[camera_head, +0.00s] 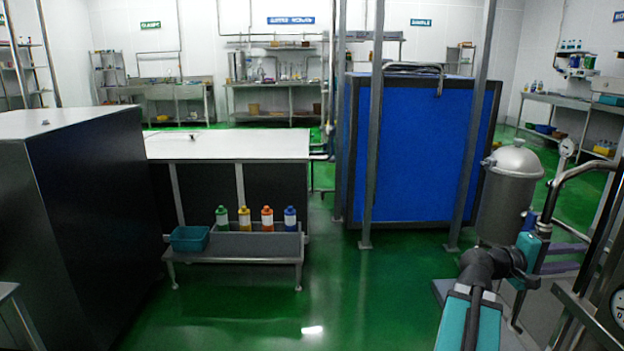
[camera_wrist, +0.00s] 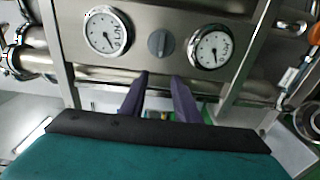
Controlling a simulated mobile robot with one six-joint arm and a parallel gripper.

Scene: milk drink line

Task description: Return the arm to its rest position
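My gripper (camera_wrist: 160,78) has two purple fingers that stand apart with nothing between them in the wrist view. Beyond the fingertips is a steel panel (camera_wrist: 258,88) with a dark knob (camera_wrist: 161,43) between a left round gauge (camera_wrist: 108,32) and a right round gauge (camera_wrist: 209,47). The fingers do not appear to touch the knob. In the head view my gripper (camera_head: 580,256) is at the right, pointing toward the steel frame there. My teal and black arm reaches up from the lower right.
A steel tank (camera_head: 510,190) and pipes crowd the right side near my arm. A blue enclosure (camera_head: 418,150) stands at the centre back. A low shelf (camera_head: 232,247) holds several bottles and a teal bin (camera_head: 190,238). Green floor (camera_head: 370,290) is open in the middle.

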